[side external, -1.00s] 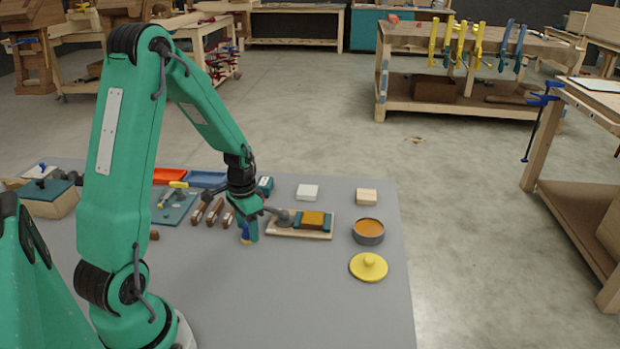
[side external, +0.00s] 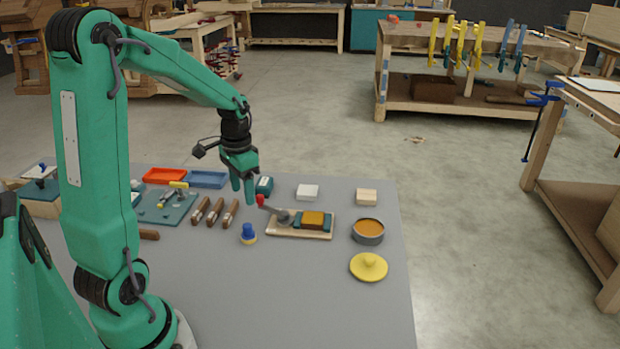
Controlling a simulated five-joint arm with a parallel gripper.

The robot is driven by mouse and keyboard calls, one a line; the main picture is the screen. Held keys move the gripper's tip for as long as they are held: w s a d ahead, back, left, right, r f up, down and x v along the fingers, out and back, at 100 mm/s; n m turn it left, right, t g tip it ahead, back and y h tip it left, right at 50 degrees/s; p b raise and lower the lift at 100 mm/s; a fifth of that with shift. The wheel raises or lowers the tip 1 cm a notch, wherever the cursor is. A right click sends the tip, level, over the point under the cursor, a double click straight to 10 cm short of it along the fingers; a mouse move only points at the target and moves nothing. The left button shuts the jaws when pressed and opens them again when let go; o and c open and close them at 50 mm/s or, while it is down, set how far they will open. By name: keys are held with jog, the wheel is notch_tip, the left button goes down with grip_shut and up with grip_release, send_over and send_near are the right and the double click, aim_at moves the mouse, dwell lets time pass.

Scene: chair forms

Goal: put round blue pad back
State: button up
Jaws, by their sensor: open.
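The clamping board (side external: 285,233) holds an orange-brown block. A grey tin (side external: 368,232) and yellow lid (side external: 369,267) are at right. Brushes (side external: 215,211), a teal board (side external: 167,208), and red (side external: 164,176) and blue (side external: 208,179) trays are at left. The front table is clear.

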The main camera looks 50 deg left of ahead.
jog(key=shift+d+r, duration=0.1)
jog(key=shift+r, duration=0.05)
dwell(0.5)
jog(key=s+d+r+t, duration=0.2)
jog(key=s+d+r, duration=0.2)
jog(key=d, duration=0.5)
jog(key=s+d+r+t, duration=0.3)
jog(key=s+d+r, duration=0.2)
jog(key=d+r, duration=0.2)
jog(key=shift+s+d+t, duration=0.2)
jog(key=shift+d+t, duration=0.1)
jog(key=shift+d, duration=0.8)
